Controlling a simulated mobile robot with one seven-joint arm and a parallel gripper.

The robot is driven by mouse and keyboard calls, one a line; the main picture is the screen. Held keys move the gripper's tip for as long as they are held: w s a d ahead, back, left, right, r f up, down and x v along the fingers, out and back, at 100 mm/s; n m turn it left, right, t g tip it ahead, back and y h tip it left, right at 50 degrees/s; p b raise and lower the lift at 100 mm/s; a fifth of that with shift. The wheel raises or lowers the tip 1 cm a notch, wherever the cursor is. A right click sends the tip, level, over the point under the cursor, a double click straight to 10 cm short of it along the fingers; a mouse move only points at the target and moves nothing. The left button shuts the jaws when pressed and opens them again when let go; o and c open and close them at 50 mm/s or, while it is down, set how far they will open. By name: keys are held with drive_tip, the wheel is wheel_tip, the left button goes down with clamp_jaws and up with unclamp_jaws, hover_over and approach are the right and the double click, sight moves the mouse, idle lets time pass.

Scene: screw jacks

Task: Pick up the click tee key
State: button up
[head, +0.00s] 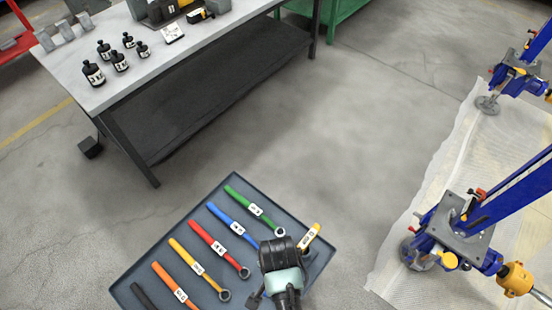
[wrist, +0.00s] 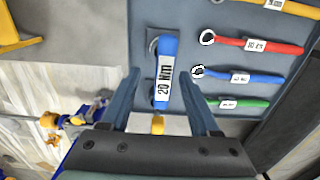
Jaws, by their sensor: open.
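The tool marked 20 Nm, which I take for the click tee key (wrist: 164,75), has a blue body, a white label and a yellow end. In the wrist view it lies upright in the picture, between and beyond my gripper's two fingers (wrist: 160,100). The fingers are spread, with a gap on both sides of the tool. In the head view my gripper (head: 283,265) is over the right part of the tray (head: 150,245). A yellow piece with a white label (head: 311,237) shows just right of it; the rest there is hidden.
Green (head: 254,208), blue (head: 231,224), red (head: 219,248), yellow (head: 198,266) and orange (head: 174,285) labelled wrenches lie on the tray left of my gripper. A workbench (head: 110,85) with black bottles stands at upper left. Blue screw jacks (head: 465,225) stand on a pale sheet at right.

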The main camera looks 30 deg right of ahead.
drive_tip(key=shift+w+a+f+p, duration=0.1)
drive_tip(key=shift+w+f+p, duration=0.1)
drive_tip(key=shift+f, duration=1.4)
drive_tip(key=shift+w+f+p, duration=0.1)
drive_tip(key=shift+f+p, duration=0.05)
drive_tip(key=shift+f, duration=1.4)
drive_tip(key=shift+c, duration=0.3)
clamp_jaws()
